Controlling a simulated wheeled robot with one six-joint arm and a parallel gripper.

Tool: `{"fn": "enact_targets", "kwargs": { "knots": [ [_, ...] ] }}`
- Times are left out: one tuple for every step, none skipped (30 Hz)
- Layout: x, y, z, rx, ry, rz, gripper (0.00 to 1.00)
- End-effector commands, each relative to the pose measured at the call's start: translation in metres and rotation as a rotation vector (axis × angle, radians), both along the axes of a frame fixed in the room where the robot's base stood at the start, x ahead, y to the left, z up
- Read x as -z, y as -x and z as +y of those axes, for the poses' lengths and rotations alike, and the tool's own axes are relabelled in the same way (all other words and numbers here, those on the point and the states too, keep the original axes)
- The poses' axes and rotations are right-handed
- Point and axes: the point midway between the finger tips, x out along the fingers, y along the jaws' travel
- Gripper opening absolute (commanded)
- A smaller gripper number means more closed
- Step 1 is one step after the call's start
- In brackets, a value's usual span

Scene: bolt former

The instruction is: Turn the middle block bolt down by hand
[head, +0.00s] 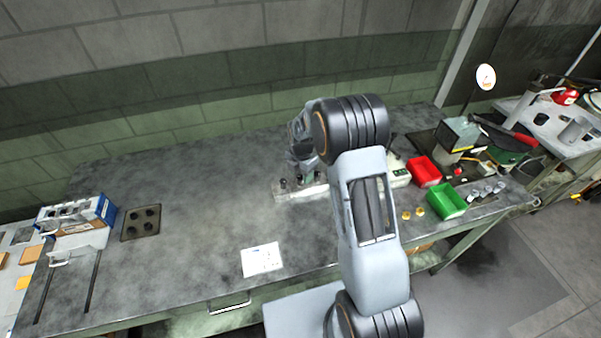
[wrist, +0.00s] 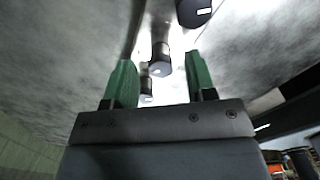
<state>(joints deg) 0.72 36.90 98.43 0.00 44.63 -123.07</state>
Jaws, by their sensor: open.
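A light metal block (head: 290,195) stands on the bench, with dark-headed bolts in a row along it. In the wrist view three bolts line up: a large dark head (wrist: 195,12) at the top edge, a middle bolt (wrist: 160,62) with a dark hex head and bright shank, and a smaller bolt (wrist: 147,84). My gripper (wrist: 160,65) has two green fingers standing apart. The middle bolt appears in the gap between them, with no contact visible; its depth relative to the fingertips is unclear. In the head view my arm partly hides the block's right side.
Right of the block are a red bin (head: 424,171), a green bin (head: 446,202) and brass pieces (head: 413,214). A paper sheet (head: 262,259) lies at the front. A dark plate with holes (head: 141,222) and a box (head: 75,215) are at left. The bench between is clear.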

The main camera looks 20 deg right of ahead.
Motion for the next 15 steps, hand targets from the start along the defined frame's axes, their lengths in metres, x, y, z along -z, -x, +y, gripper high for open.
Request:
{"fn": "enact_targets", "kwargs": {
  "knots": [
    [0.0014, 0.0002, 0.0000, 0.000, 0.000, 0.001, 0.51],
    [0.0020, 0.0002, 0.0000, 0.000, 0.000, 0.001, 0.51],
    [0.0025, 0.0002, 0.0000, 0.000, 0.000, 0.001, 0.51],
    [0.0028, 0.0002, 0.0000, 0.000, 0.000, 0.001, 0.51],
    [0.0029, 0.0002, 0.0000, 0.000, 0.000, 0.001, 0.51],
    [0.0029, 0.0002, 0.0000, 0.000, 0.001, 0.001, 0.51],
    [0.0029, 0.0002, 0.0000, 0.000, 0.001, 0.001, 0.51],
    [0.0028, 0.0002, 0.0000, 0.000, 0.001, 0.001, 0.51],
    [0.0028, 0.0002, 0.0000, 0.000, 0.001, 0.001, 0.51],
    [0.0028, 0.0002, 0.0000, 0.000, 0.001, 0.001, 0.51],
    [0.0027, 0.0002, 0.0000, 0.000, 0.001, 0.001, 0.48],
    [0.0027, 0.0002, 0.0000, 0.000, 0.001, 0.001, 0.44],
    [0.0026, 0.0002, 0.0000, 0.000, 0.001, 0.001, 0.41],
    [0.0026, 0.0002, 0.0000, 0.000, 0.001, 0.001, 0.39],
    [0.0026, 0.0002, 0.0000, 0.000, 0.001, 0.001, 0.35]
  ]
}}
